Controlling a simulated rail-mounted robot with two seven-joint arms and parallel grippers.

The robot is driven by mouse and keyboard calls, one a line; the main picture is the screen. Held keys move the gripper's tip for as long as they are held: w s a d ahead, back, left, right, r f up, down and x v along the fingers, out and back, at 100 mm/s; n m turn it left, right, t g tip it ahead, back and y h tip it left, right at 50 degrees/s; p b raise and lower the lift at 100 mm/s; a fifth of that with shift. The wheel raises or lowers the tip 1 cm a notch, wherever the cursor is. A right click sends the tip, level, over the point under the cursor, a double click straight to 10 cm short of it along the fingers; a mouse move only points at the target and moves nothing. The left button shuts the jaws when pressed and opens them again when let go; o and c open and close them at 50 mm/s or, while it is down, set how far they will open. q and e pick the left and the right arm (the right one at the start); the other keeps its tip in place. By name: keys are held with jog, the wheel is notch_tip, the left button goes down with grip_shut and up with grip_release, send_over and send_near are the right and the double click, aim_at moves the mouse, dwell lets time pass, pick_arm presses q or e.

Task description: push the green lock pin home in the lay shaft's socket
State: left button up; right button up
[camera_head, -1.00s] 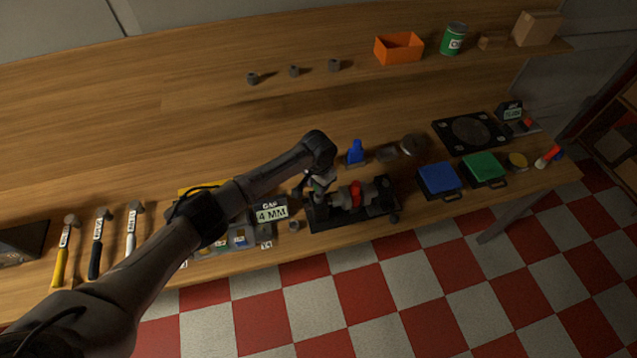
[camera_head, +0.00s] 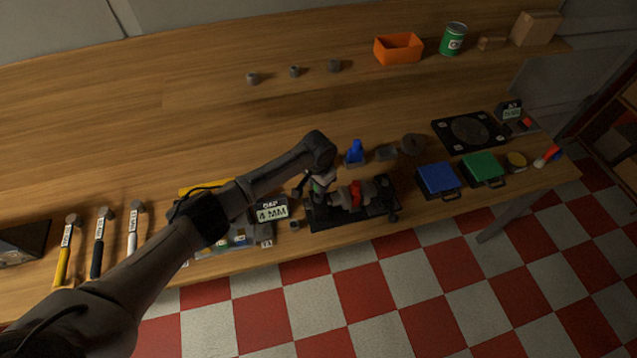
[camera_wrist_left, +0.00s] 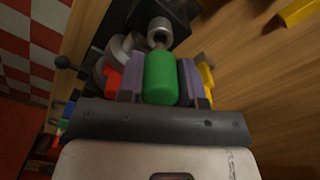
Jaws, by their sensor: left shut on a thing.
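The green lock pin (camera_wrist_left: 161,78) shows large in the left wrist view, between the two pads of my left gripper (camera_wrist_left: 161,80). My left gripper is shut on it. Beyond the pin's far end is a grey metal round socket (camera_wrist_left: 160,27) on a dark block; the pin's end is close to it, and I cannot tell how far in it sits. In the head view my left gripper (camera_head: 316,188) is over the left end of the dark rotor fixture (camera_head: 375,210), which carries a red part (camera_head: 355,194). The pin is mostly hidden there. My right gripper is not in view.
A blue box (camera_head: 438,179) and a green box (camera_head: 483,168) are to the right. Hammers (camera_head: 101,240) lie at the left.

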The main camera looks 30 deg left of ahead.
pick_arm(q)
jog(key=shift+f, duration=0.35)
jog(key=shift+f+b, duration=0.35)
jog(key=shift+f+b, duration=0.45)
jog(key=shift+f, duration=0.65)
jog(key=o, duration=1)
jog(key=shift+r, duration=0.15)
notch_tip(320, 180, up, 14)
jog(key=shift+f, duration=0.2)
